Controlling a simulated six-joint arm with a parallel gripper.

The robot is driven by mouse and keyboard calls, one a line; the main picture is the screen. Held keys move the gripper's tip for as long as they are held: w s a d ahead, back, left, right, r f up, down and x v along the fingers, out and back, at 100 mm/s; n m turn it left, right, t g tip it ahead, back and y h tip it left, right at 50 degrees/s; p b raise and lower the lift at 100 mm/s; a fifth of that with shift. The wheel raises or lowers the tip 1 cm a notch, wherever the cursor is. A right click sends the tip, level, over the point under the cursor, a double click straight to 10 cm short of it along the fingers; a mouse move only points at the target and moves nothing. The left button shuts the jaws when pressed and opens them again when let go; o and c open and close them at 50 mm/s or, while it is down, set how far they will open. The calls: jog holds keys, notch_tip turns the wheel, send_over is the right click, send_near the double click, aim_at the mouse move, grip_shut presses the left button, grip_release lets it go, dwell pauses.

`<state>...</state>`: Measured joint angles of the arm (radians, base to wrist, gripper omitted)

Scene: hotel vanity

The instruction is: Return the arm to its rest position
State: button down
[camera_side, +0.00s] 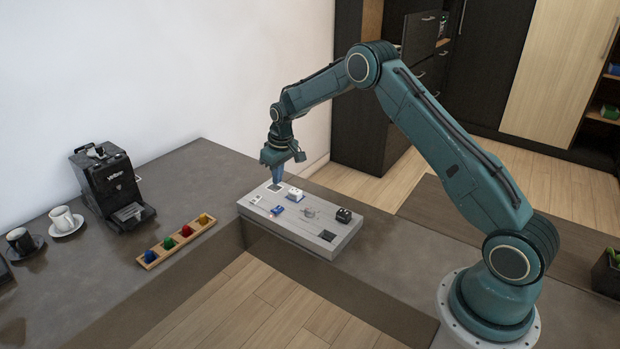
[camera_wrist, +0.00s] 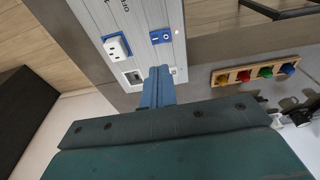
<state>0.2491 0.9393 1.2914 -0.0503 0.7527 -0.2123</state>
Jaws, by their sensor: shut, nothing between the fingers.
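My arm is bent over the counter. My gripper (camera_side: 277,178) points down just above the back left end of a grey panel box (camera_side: 330,250). In the wrist view my gripper's blue fingers (camera_wrist: 160,72) are together with nothing between them. They reach over the end of the panel box (camera_wrist: 95,10), close to its surface; I cannot tell whether they touch it. A white socket (camera_wrist: 117,47) on a blue plate and a blue switch (camera_wrist: 161,36) show near the fingertips.
A wooden strip (camera_side: 176,241) with several coloured capsules lies left of the panel box. Behind it stand a black coffee machine (camera_side: 108,184), a white cup (camera_side: 62,218) and a dark cup (camera_side: 20,240). A planter (camera_side: 607,272) is at the right edge. The space above the counter is open.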

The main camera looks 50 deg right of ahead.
jog(key=s+a+r+t, duration=0.1)
jog(key=s+a+r, duration=0.4)
jog(key=s+r, duration=0.5)
jog(key=s+a+r+t, duration=0.1)
jog(key=s+a+r, duration=0.4)
jog(key=r, duration=0.9)
jog(key=s+a+r+t, duration=0.1)
jog(key=s+a, duration=0.1)
jog(key=s, duration=1.1)
jog(key=s+a, duration=0.2)
jog(key=s, duration=1.1)
jog(key=shift+s+r+t, duration=0.3)
jog(key=shift+r+t, duration=0.1)
